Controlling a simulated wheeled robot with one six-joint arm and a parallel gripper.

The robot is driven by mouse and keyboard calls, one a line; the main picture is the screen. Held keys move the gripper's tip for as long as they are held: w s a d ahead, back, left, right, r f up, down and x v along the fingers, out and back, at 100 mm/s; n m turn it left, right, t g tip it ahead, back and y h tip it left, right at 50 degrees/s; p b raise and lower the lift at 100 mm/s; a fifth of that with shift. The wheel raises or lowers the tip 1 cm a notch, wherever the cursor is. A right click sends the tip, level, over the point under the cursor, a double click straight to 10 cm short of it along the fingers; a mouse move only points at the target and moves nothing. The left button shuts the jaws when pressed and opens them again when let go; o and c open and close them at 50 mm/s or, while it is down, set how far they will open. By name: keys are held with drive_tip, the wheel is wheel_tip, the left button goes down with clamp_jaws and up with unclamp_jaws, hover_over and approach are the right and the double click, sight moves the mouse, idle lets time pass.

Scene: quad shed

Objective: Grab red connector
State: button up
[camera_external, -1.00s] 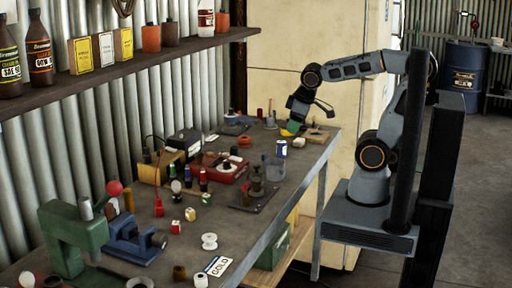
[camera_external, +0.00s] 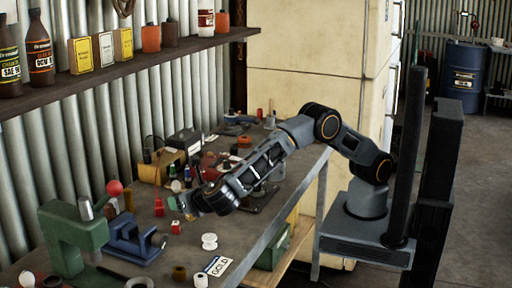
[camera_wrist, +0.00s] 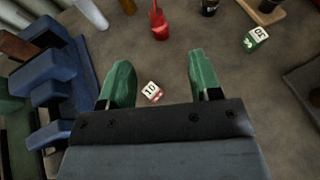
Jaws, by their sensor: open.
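A small red connector with a white top marked "10" (camera_wrist: 152,92) lies on the bench in the wrist view, between and beyond my green fingertips. My gripper (camera_wrist: 158,80) is open and empty, with its fingers apart on either side of the connector. In the external view my gripper (camera_external: 181,206) is low over the bench's middle. A small red block (camera_external: 175,227) shows just in front of it there; I cannot tell if it is the same connector. A green connector with a white top (camera_wrist: 256,39) lies to the right in the wrist view.
A blue vise (camera_external: 135,242) stands left of my gripper, beside a green press (camera_external: 72,235). A white spool (camera_external: 209,242) and several small parts lie nearby. The bench around the connector is mostly clear.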

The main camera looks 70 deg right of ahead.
sight(160, 200)
drive_tip(key=p+x, duration=0.1)
drive_tip(key=x, duration=0.7)
drive_tip(key=shift+w+a+f, duration=0.15)
drive_tip(key=shift+p+x, duration=0.9)
drive_tip(key=shift+x, duration=1.75)
drive_tip(key=shift+a, duration=0.1)
drive_tip(key=c, duration=0.9)
drive_tip(key=shift+r, duration=0.2)
drive_tip(key=shift+c, duration=0.2)
